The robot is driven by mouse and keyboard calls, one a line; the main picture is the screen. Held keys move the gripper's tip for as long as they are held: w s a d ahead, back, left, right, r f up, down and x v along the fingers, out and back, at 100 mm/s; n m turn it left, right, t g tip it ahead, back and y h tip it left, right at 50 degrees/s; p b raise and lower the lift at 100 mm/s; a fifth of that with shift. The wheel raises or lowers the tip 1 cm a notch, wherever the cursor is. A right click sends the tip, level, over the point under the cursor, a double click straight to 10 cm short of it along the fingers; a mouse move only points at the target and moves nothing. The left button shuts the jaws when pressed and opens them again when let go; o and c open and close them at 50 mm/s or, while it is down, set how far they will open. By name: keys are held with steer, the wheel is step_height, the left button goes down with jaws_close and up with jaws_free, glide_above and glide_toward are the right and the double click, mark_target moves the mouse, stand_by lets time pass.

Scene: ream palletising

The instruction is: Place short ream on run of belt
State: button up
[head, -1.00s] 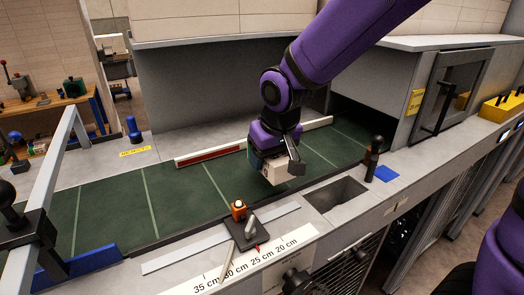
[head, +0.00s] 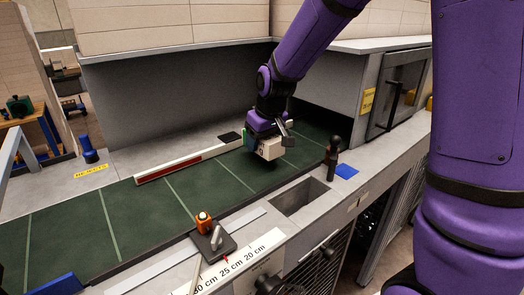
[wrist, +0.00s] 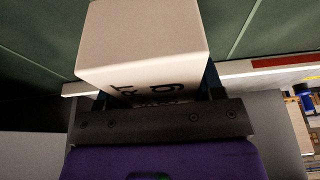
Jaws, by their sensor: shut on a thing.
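The short ream (head: 269,149) is a cream-white block with dark print on one face. My gripper (head: 262,133) is shut on it and points down over the far side of the green belt (head: 140,215). In the wrist view the ream (wrist: 140,45) fills the upper middle, with the jaws (wrist: 160,105) at its near end and dark green belt around it. I cannot tell whether the ream's underside touches the belt. Pale cross lines divide the belt into sections.
A white rail with a red strip (head: 155,174) runs along the belt's back edge. An orange-topped fixture (head: 204,222) stands on the front ledge beside a centimetre scale. A rectangular opening (head: 300,197) and a black post (head: 331,160) lie front right. The left belt is clear.

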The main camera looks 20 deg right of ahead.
mark_target(262, 159)
steer(key=shift+f, duration=1.8)
steer(key=shift+f, duration=0.1)
steer(key=o, duration=1.1)
